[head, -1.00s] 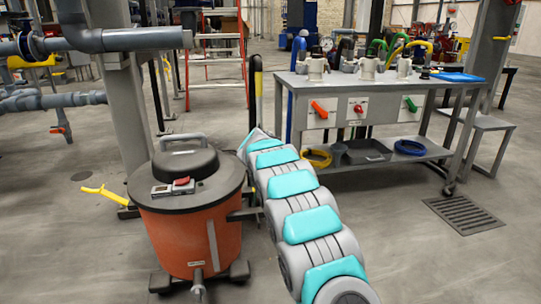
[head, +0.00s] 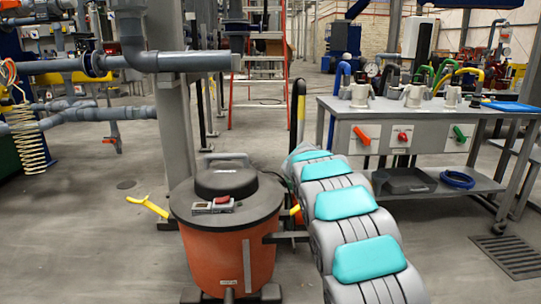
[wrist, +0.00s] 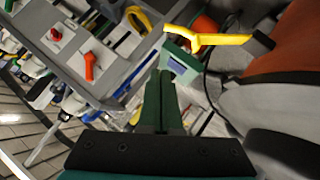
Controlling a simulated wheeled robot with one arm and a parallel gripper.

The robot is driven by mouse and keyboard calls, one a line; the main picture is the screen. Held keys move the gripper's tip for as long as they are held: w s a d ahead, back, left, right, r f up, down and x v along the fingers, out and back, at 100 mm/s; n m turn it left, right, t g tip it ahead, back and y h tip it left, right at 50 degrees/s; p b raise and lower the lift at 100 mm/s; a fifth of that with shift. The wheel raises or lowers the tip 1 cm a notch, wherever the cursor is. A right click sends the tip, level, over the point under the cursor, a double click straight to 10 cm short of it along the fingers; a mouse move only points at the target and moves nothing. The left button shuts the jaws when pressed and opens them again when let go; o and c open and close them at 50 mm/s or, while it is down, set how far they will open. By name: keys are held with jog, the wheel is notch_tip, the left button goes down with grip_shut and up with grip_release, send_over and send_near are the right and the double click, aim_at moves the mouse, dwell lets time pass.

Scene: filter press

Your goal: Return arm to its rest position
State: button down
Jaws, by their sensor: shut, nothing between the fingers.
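My gripper (wrist: 160,75) shows in the wrist view with its dark green fingers together and nothing between them. The fingers point toward a yellow handle (wrist: 208,39) on the orange drum (wrist: 282,40); I cannot tell how close they are. In the head view my grey and turquoise arm reaches forward from the lower right, along the right side of the drum (head: 228,258). My gripper is hidden there, beyond the arm's far links.
A grey workbench (head: 385,108) with valves and coloured handles stands right of my arm. Grey pipes (head: 150,62) run at the left. A red ladder (head: 257,97) stands behind. A floor grate (head: 512,255) lies at the right, with open floor around.

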jog(key=s+d+r+m+g+p, duration=0.1)
jog(key=s+d+r+g+p, duration=0.15)
jog(key=s, duration=1.05)
jog(key=s+d+r+m+g+p, duration=0.1)
jog(key=s+r+m+g, duration=0.15)
jog(key=s, duration=1.15)
jog(key=s+a+f+g+y+p, duration=0.1)
jog(key=s+a+g, duration=0.1)
jog(key=s, duration=1.1)
jog(key=s+a+f+g+y+p, duration=0.1)
jog(key=s+a, duration=0.4)
jog(key=s, duration=0.9)
jog(key=s+a+f+g+y+p, duration=0.1)
jog(key=s+a+g+y+p, duration=0.1)
jog(key=s, duration=1.1)
jog(key=shift+s+a+n+g+y+p, duration=0.3)
jog(key=shift+a+g+y, duration=0.2)
jog(key=shift+a+g, duration=0.5)
